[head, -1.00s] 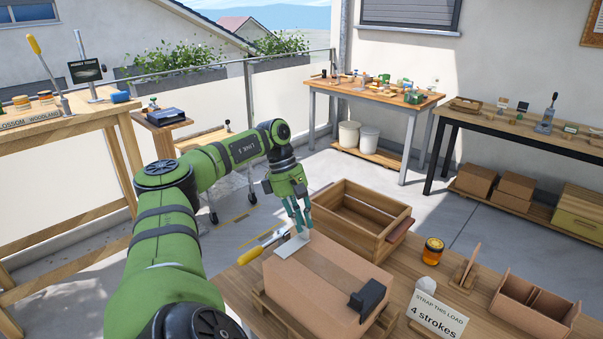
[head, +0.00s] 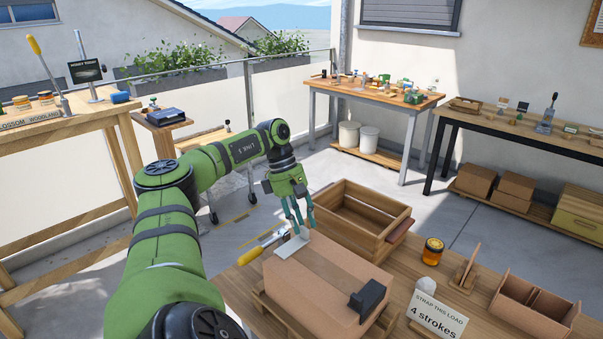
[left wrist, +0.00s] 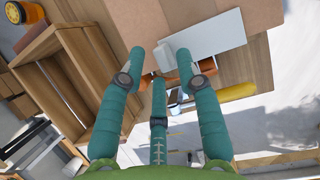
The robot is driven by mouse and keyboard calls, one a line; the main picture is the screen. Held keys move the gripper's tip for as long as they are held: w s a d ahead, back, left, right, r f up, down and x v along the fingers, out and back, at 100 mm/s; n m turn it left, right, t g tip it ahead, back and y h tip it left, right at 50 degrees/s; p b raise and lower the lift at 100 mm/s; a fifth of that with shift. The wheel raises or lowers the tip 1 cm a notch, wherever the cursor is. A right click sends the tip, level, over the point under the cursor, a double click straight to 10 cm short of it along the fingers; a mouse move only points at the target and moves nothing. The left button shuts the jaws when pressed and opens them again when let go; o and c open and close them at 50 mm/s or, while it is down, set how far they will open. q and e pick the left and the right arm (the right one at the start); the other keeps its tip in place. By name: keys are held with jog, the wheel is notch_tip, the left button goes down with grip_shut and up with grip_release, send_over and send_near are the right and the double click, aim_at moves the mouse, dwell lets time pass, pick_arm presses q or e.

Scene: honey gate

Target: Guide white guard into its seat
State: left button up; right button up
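The white guard (head: 292,247) lies on the top left edge of the cardboard carton (head: 318,280). In the left wrist view, the guard (left wrist: 212,36) shows a flat plate on the carton top and a short raised end near the fingertips. My left gripper (head: 300,228) is just above that end. In the left wrist view, the gripper's teal fingers (left wrist: 160,60) are spread, with the raised end between two tips and a gap on its left side. Whether the right tip touches it is unclear. The seating under the guard is hidden. My right gripper is not in view.
A yellow-handled tool (head: 258,247) lies left of the carton. A black corner piece (head: 368,298) sits on the carton's right edge. An open wooden crate (head: 360,215) stands close behind. A honey jar (head: 432,251), a sign (head: 437,315) and a divided box (head: 535,305) are to the right.

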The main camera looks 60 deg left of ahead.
pick_arm(q)
jog(key=shift+r, duration=0.2)
jog(key=shift+p+v, duration=1.5)
jog(key=shift+v, duration=0.05)
jog(key=shift+f, duration=0.1)
jog(key=o, duration=0.5)
jog(key=shift+o, duration=0.2)
jog(key=o, duration=0.4)
jog(key=o, duration=0.4)
